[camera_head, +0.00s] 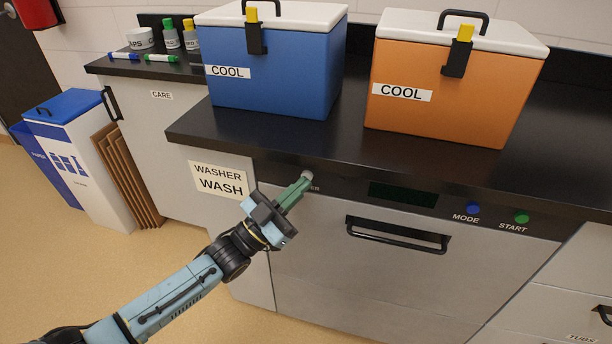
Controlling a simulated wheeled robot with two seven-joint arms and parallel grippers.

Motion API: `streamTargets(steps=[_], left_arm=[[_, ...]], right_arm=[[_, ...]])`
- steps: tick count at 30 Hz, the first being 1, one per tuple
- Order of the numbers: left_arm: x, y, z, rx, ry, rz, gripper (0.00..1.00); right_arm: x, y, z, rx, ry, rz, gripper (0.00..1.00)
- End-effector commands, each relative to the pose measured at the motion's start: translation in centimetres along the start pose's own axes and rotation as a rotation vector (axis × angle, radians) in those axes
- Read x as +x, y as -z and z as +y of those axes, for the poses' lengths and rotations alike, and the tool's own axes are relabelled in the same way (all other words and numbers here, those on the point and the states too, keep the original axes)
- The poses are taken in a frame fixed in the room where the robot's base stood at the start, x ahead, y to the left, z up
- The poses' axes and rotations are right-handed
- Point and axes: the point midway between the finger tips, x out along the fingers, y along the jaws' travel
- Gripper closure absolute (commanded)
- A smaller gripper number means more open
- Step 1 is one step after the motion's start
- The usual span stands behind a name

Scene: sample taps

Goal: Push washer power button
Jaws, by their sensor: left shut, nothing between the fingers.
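The washer (330,262) is a grey front-loading unit under the dark counter, with a black control strip along its top. A pale round button (308,175) sits at the left end of the strip, above a label of which only the last letters "ER" show. My left gripper (302,183) is shut and empty, its green fingers pointing up and right at this button. The fingertips overlap the button's lower edge in the picture; I cannot tell whether they touch it. The rest of the label is hidden behind the fingers. My right gripper is not in view.
The strip also has a dark display (403,195), a blue MODE button (473,209) and a green START button (521,218). A black handle (398,238) sticks out below. Blue (285,75) and orange (455,85) cool boxes stand on the counter.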

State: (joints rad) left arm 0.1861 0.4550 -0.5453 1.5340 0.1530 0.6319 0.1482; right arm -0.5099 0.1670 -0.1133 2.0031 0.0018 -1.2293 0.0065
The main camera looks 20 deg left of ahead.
Motion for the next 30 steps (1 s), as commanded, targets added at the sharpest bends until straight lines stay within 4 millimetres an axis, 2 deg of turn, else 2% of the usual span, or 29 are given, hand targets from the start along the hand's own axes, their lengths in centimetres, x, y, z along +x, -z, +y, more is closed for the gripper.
streamTargets(steps=[14, 30], left_arm=[[-0.7, 0.6, 0.5, -0.001, 0.000, -0.001, 1.00], [-4.2, 3.2, 3.1, 0.001, 0.000, -0.001, 1.00]], right_arm=[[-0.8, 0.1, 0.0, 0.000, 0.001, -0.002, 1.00], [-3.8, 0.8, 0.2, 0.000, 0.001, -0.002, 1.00]])
